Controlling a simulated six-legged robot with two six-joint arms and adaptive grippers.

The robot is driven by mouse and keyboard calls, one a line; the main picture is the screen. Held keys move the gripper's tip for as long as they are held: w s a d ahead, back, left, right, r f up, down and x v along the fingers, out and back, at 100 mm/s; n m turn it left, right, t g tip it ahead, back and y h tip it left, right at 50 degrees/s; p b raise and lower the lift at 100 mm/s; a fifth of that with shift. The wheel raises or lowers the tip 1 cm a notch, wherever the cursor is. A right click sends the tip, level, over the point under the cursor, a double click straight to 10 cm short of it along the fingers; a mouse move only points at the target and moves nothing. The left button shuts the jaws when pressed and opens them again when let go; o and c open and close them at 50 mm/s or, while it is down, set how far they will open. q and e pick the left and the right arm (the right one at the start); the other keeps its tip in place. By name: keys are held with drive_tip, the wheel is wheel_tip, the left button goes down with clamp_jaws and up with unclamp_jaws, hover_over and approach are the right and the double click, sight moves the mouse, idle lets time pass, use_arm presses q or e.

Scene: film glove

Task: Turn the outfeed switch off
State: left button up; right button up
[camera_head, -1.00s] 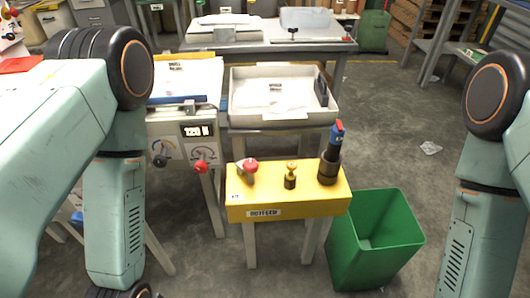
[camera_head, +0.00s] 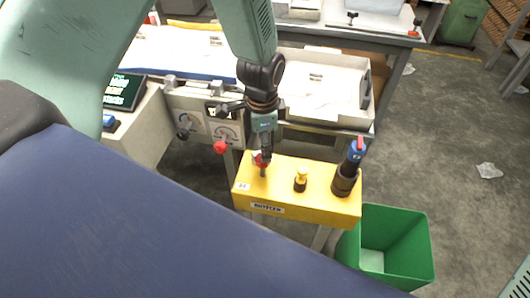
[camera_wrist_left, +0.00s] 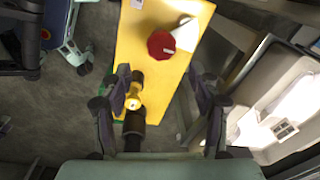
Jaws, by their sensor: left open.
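The yellow outfeed box (camera_head: 278,205) stands on legs, its label facing me. The red-topped switch (camera_head: 259,157) is at the left end of its top, partly hidden by my left gripper. My left gripper (camera_head: 264,150) points down right over this switch and is open. In the left wrist view the red knob (camera_wrist_left: 161,44) shows ahead between the open fingers (camera_wrist_left: 160,76), with a pale part beside it. I cannot tell whether a finger touches it. My right gripper is not in view.
A small yellow knob (camera_head: 300,178) and a black cylinder with a blue and red top (camera_head: 346,180) stand on the same box. A green bin (camera_head: 405,238) is at right. A gauge panel with a red knob (camera_head: 220,147) and a pale tray (camera_head: 366,98) are behind.

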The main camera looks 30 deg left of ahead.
sight(260, 160)
use_arm(q)
drive_tip(key=shift+w+a+r+m, duration=0.15)
drive_tip(key=shift+w+r+m, duration=0.2)
drive_tip(key=shift+r+m, duration=0.25)
drive_tip(key=shift+a+g, duration=0.25)
drive_tip(key=shift+g, duration=0.05)
drive_tip(key=shift+s+a+f+m, duration=0.1)
drive_tip(key=shift+a+m, duration=0.1)
drive_tip(key=shift+m, duration=0.1)
drive_tip(key=f, duration=0.2)
drive_tip(key=f+b, duration=0.1)
drive_tip(key=shift+s+d+f, duration=0.15)
drive_tip(key=shift+s+d, duration=0.1)
drive_tip(key=shift+d, duration=0.05)
drive_tip(key=f, duration=0.2)
drive_tip(key=f+b, duration=0.1)
drive_tip(key=shift+w+a+f, duration=0.15)
drive_tip(key=shift+a+f, duration=0.1)
drive_tip(key=shift+f, duration=0.15)
drive_tip(key=shift+d, duration=0.2)
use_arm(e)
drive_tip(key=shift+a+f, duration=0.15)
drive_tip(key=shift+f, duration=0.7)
use_arm(q)
drive_tip(key=shift+c, duration=0.2)
